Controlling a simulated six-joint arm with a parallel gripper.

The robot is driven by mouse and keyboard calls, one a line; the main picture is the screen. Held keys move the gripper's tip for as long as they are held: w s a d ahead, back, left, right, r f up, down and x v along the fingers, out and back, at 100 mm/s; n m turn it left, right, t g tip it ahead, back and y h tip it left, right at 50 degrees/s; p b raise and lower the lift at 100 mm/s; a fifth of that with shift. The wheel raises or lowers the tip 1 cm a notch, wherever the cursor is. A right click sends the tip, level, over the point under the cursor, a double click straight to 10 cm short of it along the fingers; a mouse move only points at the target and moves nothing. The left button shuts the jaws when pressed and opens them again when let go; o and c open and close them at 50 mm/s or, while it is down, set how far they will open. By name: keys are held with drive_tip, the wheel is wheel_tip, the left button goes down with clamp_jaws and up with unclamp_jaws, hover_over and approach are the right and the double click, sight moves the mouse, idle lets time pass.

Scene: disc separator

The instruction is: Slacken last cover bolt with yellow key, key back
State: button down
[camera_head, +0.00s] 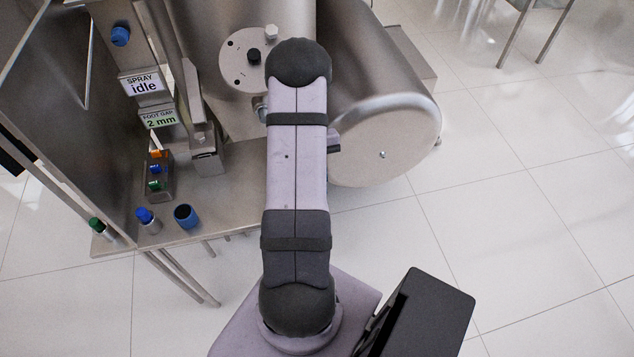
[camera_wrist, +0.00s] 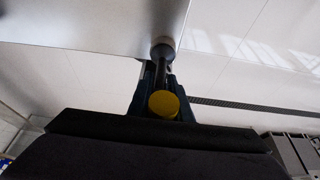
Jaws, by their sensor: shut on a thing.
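The yellow key shows in the wrist view as a round yellow end (camera_wrist: 163,104) with a dark shank. My gripper (camera_wrist: 158,86) is shut on it, with dark fingers on both sides. The shank points away from the camera to a dark round end at the edge of a bare metal surface (camera_wrist: 90,22). I cannot tell whether it sits on a bolt. In the head view my arm hides the gripper and key. A round steel plate (camera_head: 236,62) with a dark knob and small dark holes shows beside the arm. The cover bolt is not clearly visible.
A small rack (camera_head: 157,186) with orange-, blue- and green-topped items stands on the steel bench (camera_head: 222,205). A blue cup (camera_head: 185,216) and blue- and green-capped pieces stand near its front edge. A large steel drum (camera_head: 385,140) lies right of my arm. Open floor lies further right.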

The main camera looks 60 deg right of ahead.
drive_tip(key=shift+f, duration=0.25)
drive_tip(key=c, duration=1.5)
unclamp_jaws()
drive_tip(key=shift+c, duration=0.2)
drive_tip(key=shift+r, duration=0.1)
drive_tip(key=shift+b+v, duration=1.2)
drive_tip(key=shift+v, duration=2.4)
drive_tip(key=shift+r+p, duration=1.85)
drive_tip(key=shift+r, duration=0.2)
